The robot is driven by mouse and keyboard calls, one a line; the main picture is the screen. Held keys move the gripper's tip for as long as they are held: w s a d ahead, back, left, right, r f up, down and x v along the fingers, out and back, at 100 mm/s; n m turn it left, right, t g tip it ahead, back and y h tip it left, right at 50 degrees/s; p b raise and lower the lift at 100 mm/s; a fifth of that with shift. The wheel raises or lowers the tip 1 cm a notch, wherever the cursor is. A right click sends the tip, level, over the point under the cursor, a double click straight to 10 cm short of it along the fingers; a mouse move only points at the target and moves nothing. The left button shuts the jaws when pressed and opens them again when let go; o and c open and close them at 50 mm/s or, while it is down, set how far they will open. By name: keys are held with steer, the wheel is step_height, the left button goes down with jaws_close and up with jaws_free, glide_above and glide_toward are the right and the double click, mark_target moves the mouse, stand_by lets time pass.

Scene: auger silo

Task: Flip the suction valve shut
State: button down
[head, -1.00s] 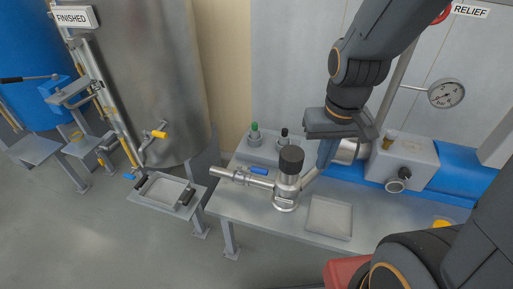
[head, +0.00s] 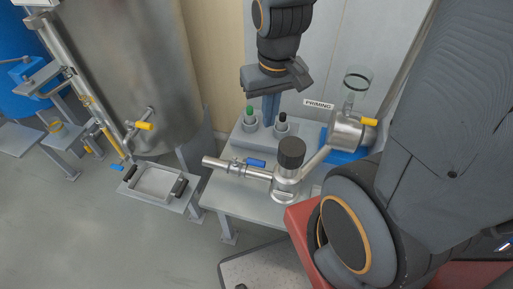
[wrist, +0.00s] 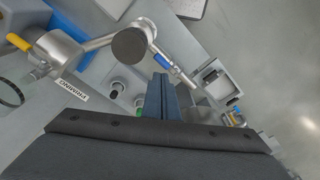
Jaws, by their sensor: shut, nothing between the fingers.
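A small blue lever (head: 255,162) lies along the steel suction pipe (head: 221,163) that runs left from the black-capped pump fitting (head: 290,160). I take this lever to be the suction valve's handle; no label on it can be read. It also shows in the wrist view (wrist: 161,61). My gripper (head: 270,119) points down with its blue fingers shut and empty. It is behind the pipe, apart from the lever, in front of the green and black buttons. In the wrist view the closed fingertips (wrist: 160,76) sit just below the lever in the picture.
Green (head: 249,114) and black (head: 282,119) buttons stand on a grey box behind the pipe. A yellow priming handle (head: 370,122) and glass cup (head: 357,85) are right. A steel tank (head: 135,70) and tray stand (head: 158,184) are left, with a yellow tap handle (head: 144,126).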

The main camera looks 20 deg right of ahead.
mark_target(248, 162)
steer(key=w+d+f+m+g+b, duration=0.1)
steer(key=w+d+f+m, duration=0.1)
steer(key=w+f, duration=0.5)
steer(key=w+d+f+m+g+y+b, duration=0.1)
steer(key=w+d+f+m+g+b, duration=0.1)
steer(key=w+f+m, duration=0.3)
step_height(248, 162, down, 3)
steer(key=shift+w+d+r+y, duration=0.2)
steer(key=shift+w+d+y, duration=0.15)
steer(key=shift+w, duration=0.7)
steer(key=s+a+f+p, duration=0.3)
steer(key=s+f, duration=0.2)
steer(key=f, duration=0.4)
steer(key=shift+s+a+f, duration=0.15)
steer(key=shift+a+f, duration=0.2)
steer(key=shift+a, duration=0.05)
